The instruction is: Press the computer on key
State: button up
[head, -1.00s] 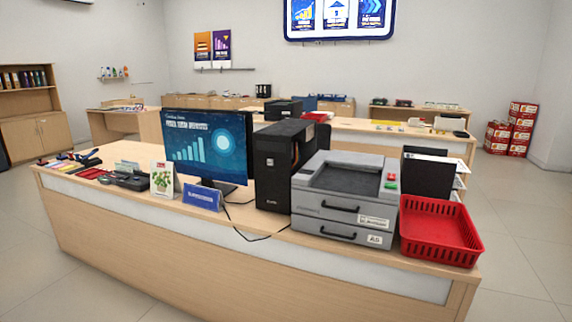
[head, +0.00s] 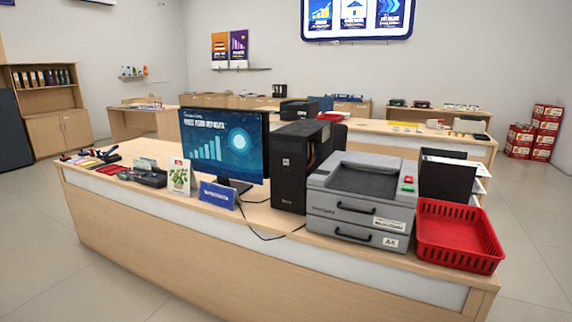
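The black computer tower (head: 289,170) stands upright on the teller counter, between the monitor (head: 222,145) and the grey machine. Small marks show on its front face, but I cannot tell which one is the on key. The monitor is lit and shows a blue picture with a bar chart. A black cable (head: 258,232) runs along the counter in front of the tower. My gripper is not in view.
The grey drawer machine (head: 345,205), with a green and a red button (head: 408,184) on top, stands right of the tower. A red basket (head: 455,262) sits at the counter's right end. A blue sign (head: 217,195) stands before the monitor. Floor (head: 40,260) is clear at front left.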

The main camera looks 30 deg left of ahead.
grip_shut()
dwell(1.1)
